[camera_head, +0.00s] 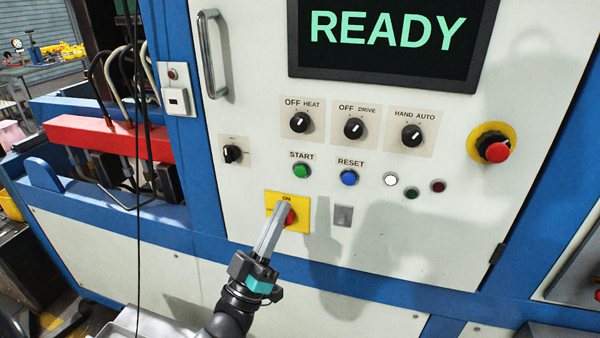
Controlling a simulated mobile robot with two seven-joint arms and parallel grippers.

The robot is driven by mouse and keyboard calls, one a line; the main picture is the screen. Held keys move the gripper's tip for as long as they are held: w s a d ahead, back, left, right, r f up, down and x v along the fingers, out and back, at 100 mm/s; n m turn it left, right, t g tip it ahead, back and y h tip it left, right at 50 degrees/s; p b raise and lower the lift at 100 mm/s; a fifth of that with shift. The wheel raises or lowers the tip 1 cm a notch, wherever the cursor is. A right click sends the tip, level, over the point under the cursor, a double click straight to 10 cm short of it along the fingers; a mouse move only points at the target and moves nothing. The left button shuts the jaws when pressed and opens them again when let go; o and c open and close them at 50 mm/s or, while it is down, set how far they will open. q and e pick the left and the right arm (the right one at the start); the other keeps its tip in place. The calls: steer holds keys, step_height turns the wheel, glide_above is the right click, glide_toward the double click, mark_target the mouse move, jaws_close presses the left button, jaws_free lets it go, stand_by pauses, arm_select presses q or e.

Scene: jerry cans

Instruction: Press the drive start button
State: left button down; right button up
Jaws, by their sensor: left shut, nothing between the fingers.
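The green button under the START label (302,171) is on the white cabinet panel, below the HEAT knob (300,122). The DRIVE knob (354,128) is to the right of the HEAT knob, and the blue RESET button (349,177) is below it. My left gripper (283,207) is shut and empty. Its tips are in front of the yellow plate with the red switch (291,217), below the green button and apart from it. I cannot tell whether the tips touch the switch. My right gripper is not in view.
A screen (388,40) above reads READY. A HAND AUTO knob (412,135) and a red emergency button (495,150) are to the right. A metal handle (211,55) sticks out at the upper left. Cables hang at the left. The lower panel is bare.

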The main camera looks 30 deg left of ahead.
mark_target(301, 171)
arm_select(q)
steer(key=shift+w+a+b, duration=0.35)
steer(key=shift+w+b, duration=0.35)
steer(key=shift+w, duration=0.7)
steer(key=shift+w+a+b, duration=0.35)
steer(key=shift+w+b, duration=0.4)
steer(key=shift+w, duration=0.65)
steer(key=shift+w+a+b, duration=0.35)
steer(key=shift+w+b, duration=0.35)
steer(key=shift+w, duration=0.7)
steer(key=shift+w, duration=0.1)
steer(key=shift+w+a, duration=0.1)
steer(key=shift+w, duration=0.2)
steer(key=shift+w+a+b, duration=0.1)
steer(key=shift+w+b, duration=0.3)
steer(key=shift+b, duration=0.05)
steer(key=shift+s, duration=0.15)
steer(key=shift+s+d+p, duration=0.25)
steer(key=shift+s+p, duration=0.25)
steer(key=shift+s, duration=0.2)
